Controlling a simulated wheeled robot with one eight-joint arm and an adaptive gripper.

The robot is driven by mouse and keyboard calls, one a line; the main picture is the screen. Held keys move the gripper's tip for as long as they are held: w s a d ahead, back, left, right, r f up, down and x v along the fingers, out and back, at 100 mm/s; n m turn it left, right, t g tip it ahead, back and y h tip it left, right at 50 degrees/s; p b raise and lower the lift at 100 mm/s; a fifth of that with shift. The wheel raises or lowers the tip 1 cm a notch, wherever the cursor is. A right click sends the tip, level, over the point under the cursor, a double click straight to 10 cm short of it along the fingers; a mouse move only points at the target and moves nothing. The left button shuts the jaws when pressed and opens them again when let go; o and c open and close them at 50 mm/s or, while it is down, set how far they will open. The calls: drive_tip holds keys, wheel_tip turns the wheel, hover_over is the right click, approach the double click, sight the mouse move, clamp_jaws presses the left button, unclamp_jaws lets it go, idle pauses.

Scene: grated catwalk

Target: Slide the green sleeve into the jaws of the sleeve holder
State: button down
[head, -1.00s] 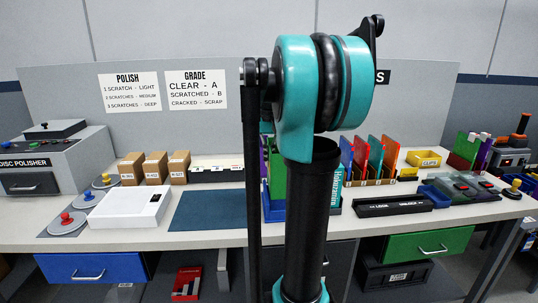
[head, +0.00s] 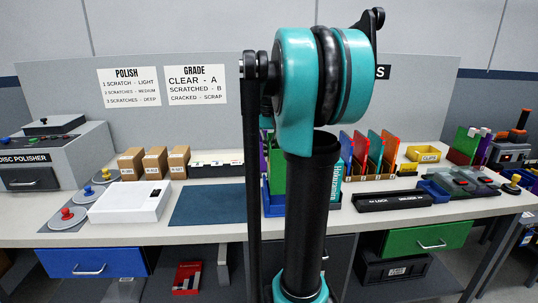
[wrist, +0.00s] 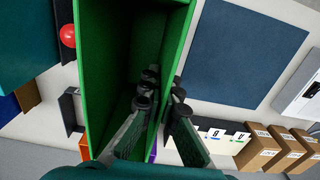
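The green sleeve (wrist: 93,60) is close up in the wrist view, as tall green panels with a dark space between them. In the head view a strip of it (head: 278,165) shows behind my arm. My gripper (wrist: 163,85) is at the sleeve: one finger lies inside the dark space, the other outside the right panel. I cannot tell whether the fingers press on that panel. A black LOCK/UNLOCK block (head: 393,202) lies on the bench right of my arm. I cannot make out the sleeve holder's jaws for certain.
A blue mat (head: 213,204) and white box (head: 131,202) lie left of the sleeve. Cardboard boxes (head: 155,163) stand behind them. A rack of coloured sleeves (head: 367,160) stands right of my arm. A red knob (wrist: 67,36) shows beside the sleeve in the wrist view.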

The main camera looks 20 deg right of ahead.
drive_tip(key=shift+f, duration=0.1)
drive_tip(key=shift+f, duration=3.45)
drive_tip(key=c, duration=1.2)
unclamp_jaws()
drive_tip(key=shift+r, duration=3.95)
